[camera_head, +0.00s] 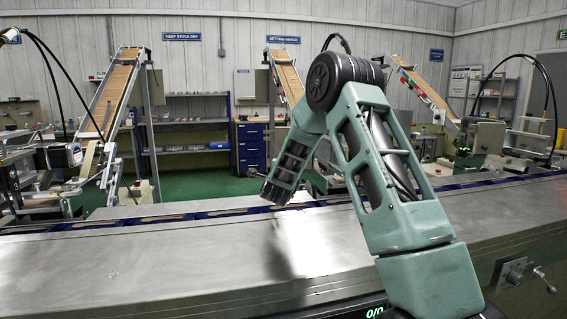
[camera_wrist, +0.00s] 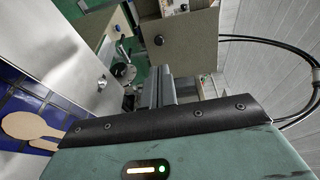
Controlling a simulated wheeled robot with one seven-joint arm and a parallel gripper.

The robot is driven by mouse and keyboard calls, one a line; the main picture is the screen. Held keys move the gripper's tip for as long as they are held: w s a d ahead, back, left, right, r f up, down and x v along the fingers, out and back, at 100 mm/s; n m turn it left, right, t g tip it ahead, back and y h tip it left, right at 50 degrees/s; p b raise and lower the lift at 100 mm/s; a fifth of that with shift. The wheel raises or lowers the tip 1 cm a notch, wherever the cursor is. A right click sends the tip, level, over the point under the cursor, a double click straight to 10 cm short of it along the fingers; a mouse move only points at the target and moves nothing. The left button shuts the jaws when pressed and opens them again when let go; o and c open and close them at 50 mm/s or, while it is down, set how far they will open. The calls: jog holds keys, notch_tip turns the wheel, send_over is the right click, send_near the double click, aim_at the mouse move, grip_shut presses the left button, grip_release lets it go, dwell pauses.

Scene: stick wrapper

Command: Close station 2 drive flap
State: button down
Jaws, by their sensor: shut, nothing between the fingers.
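My gripper (camera_wrist: 158,92) reaches forward in the wrist view, its fingers shut and empty. In the head view, my arm bends over the steel-topped line, and its dark end (camera_head: 285,175) points down behind the front steel cover. A beige machine housing (camera_wrist: 185,40) with a round dark knob stands just beyond the fingers in the wrist view. I cannot tell which part of it is the station 2 drive flap, or whether that flap is open. The fingers appear close to the housing, but contact cannot be told. My arm hides part of the middle station in the head view.
A blue conveyor track (camera_head: 190,217) runs behind the steel cover (camera_head: 170,258). Wooden sticks (camera_wrist: 32,128) lie on it. Sloping chutes (camera_head: 113,90) stand behind the line. Black cables (camera_wrist: 275,50) loop at the right of the wrist view. Green floor (camera_head: 195,178) lies beyond.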

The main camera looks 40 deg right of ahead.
jog(key=p+x, duration=0.3)
jog(key=x, duration=0.9)
jog(key=shift+w+f, duration=0.1)
